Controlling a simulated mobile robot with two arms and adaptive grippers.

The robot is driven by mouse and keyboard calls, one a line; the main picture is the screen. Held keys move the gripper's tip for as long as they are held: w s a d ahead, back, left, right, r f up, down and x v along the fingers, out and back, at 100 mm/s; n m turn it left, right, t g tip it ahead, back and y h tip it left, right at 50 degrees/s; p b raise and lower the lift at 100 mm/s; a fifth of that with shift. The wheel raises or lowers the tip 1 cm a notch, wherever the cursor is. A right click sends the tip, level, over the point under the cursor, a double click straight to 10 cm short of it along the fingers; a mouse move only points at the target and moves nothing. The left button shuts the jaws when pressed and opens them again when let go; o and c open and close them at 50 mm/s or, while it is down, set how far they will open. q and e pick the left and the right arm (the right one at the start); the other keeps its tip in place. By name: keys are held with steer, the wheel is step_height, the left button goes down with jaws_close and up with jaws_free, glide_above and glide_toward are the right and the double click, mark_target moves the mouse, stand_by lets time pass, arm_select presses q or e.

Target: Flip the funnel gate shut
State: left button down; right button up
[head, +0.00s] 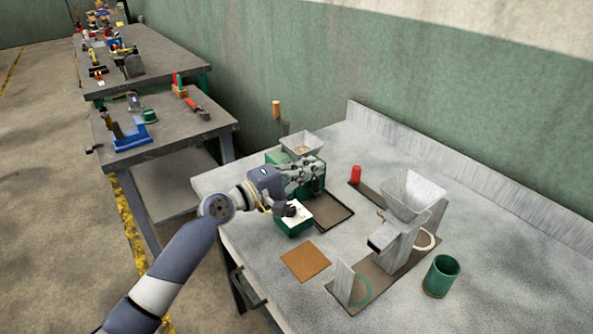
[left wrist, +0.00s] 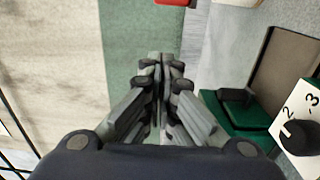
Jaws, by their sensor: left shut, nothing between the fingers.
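A pale funnel (head: 302,144) with some grain in it sits on a green machine (head: 277,158) on the right-hand workbench. My left gripper (head: 319,166) is shut and empty, just in front of and below this funnel in the picture. It hides part of the machine; I cannot make out a gate there. In the left wrist view my left gripper (left wrist: 160,62) also shows shut, with nothing between its fingers. A second grey funnel (head: 411,194) stands on a grey mill to the right, apart from the gripper. My right gripper is not in view.
A green box with a white dial face (head: 293,215) stands below my gripper, beside a dark tray (head: 330,213). The dial (left wrist: 298,122) also shows in the left wrist view. A brown mat (head: 305,261), green cup (head: 441,276) and red cylinder (head: 356,175) stand on the bench.

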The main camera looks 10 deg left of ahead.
mark_target(353, 173)
arm_select(q)
steer(key=d+p, duration=0.1)
steer(key=d, duration=0.2)
steer(key=d+p, duration=0.2)
steer(key=d, duration=0.1)
steer(key=shift+w, duration=0.2)
steer(key=shift+f, duration=0.1)
steer(key=s+d+p, duration=0.2)
steer(key=shift+s+d, duration=0.25)
steer(key=shift+s, duration=0.1)
steer(key=shift+w+a, duration=0.1)
steer(key=shift+w, duration=0.1)
